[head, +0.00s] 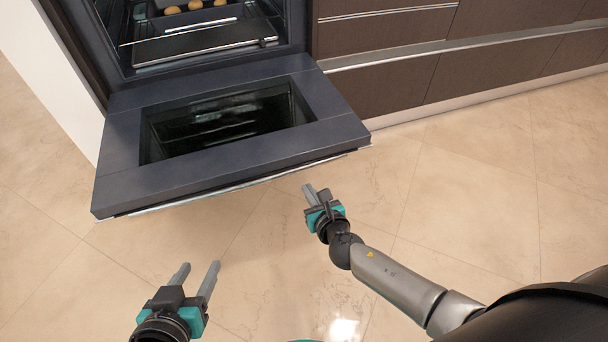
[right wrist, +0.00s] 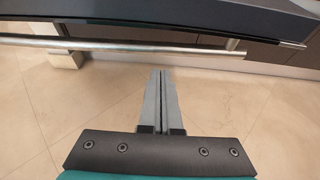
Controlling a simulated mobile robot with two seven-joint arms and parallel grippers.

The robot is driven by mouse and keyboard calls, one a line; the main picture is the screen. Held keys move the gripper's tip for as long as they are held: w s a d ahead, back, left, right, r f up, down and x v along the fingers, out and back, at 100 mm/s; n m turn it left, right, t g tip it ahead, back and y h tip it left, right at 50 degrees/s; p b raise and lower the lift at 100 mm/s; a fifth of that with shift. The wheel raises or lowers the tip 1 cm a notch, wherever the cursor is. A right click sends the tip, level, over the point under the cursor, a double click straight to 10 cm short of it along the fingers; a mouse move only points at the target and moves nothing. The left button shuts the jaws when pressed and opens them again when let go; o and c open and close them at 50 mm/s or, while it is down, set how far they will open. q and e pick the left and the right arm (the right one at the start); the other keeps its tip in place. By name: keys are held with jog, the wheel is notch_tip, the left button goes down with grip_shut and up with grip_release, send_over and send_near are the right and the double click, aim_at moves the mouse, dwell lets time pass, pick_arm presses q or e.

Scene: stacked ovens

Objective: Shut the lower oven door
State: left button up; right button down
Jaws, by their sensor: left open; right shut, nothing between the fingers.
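The lower oven door (head: 120,150) is a dark grey panel with a glass window, swung down open and reaching out over the floor. Its metal handle bar (head: 230,187) runs along the front edge; the bar also crosses the top of the right wrist view (right wrist: 120,47). My right gripper (head: 309,189) is shut and empty, just in front of the door's front edge toward the right; in the right wrist view its fingers (right wrist: 161,75) point at the bar, apart from it. My left gripper (head: 200,268) is open and empty over the floor, nearer me and left of the right one.
Brown drawers (head: 400,75) with metal handle strips stand right of the oven, a white wall (head: 45,75) left. The tiled floor (head: 470,190) is clear.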

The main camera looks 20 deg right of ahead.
pick_arm(q)
jog(key=shift+s+a+g+p, duration=0.15)
jog(key=shift+a+g+p, duration=0.15)
jog(key=shift+a, duration=0.1)
pick_arm(e)
jog(key=shift+w+r, duration=0.65)
jog(key=shift+w, duration=0.35)
jog(key=shift+w+r, duration=0.6)
jog(key=shift+w, duration=0.4)
pick_arm(q)
jog(key=shift+f, duration=0.1)
